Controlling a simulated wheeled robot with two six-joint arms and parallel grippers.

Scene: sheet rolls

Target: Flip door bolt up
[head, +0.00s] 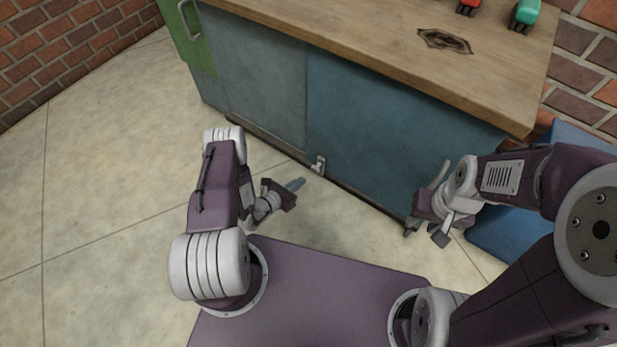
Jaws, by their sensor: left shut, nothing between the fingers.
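A small metal door bolt (318,164) is fixed low on the front of the blue cabinet (385,135), near the seam between its two door panels. My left gripper (296,185) is shut and empty. In the picture its tip lies just below and left of the bolt, with a visible gap between them. My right gripper (424,200) is in front of the right part of the cabinet, to the right of the bolt. Its fingers look spread apart, with nothing seen between them.
A green panel with a handle (190,35) is at the left. A blue object (500,235) stands right. Floor at left is clear.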

